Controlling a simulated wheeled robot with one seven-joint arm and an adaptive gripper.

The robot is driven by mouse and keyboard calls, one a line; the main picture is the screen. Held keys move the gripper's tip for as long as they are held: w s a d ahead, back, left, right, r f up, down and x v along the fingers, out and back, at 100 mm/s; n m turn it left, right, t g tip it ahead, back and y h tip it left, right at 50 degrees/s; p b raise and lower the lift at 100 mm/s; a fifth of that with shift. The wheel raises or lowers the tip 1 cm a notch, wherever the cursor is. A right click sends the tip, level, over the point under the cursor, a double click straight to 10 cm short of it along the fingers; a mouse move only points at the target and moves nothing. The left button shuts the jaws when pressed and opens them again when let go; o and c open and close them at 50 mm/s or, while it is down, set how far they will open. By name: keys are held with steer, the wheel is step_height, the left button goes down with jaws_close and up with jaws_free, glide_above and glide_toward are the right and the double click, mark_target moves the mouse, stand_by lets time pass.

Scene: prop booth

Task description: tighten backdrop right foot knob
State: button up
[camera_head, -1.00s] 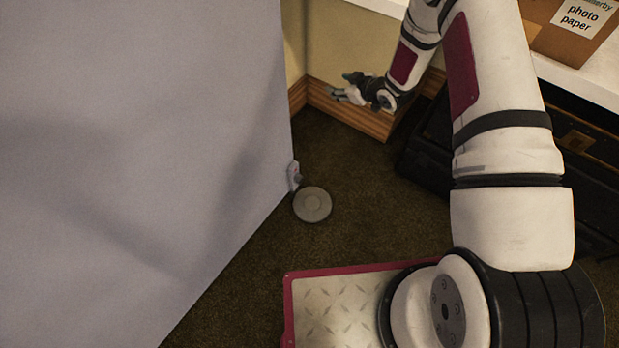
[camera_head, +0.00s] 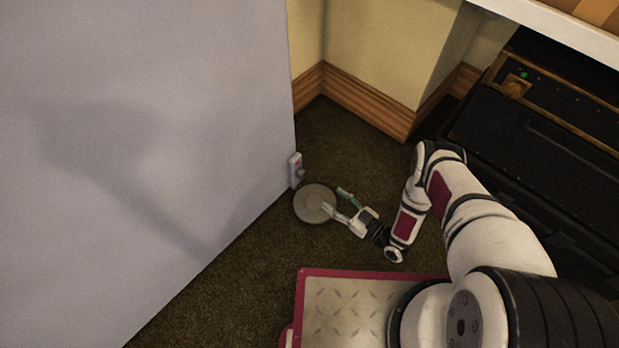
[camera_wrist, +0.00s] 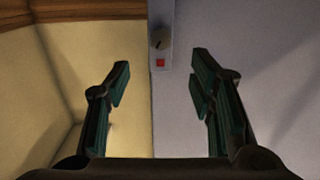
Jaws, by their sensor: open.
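The backdrop (camera_head: 150,130) is a large pale grey panel filling the left of the head view; it also fills the right half of the wrist view (camera_wrist: 270,90). At its lower right edge is a small grey bracket (camera_head: 295,170) with a knob (camera_head: 301,173). In the wrist view the dark knob (camera_wrist: 160,41) sits on the bracket above a red square. My gripper (camera_head: 333,200) is open and empty, above the round grey disc (camera_head: 311,208) and right of the bracket. In the wrist view my fingers (camera_wrist: 160,75) are spread, with the knob beyond their tips, roughly centred between them.
A wooden baseboard (camera_head: 370,102) runs along the yellow wall behind. A black case (camera_head: 560,140) stands at the right under a white tabletop (camera_head: 560,25).

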mark_target(304, 176)
steer(key=b+x, duration=0.3)
steer(key=x, duration=1)
steer(key=shift+w+a, duration=0.15)
steer(key=shift+a, duration=0.15)
steer(key=c, duration=1.2)
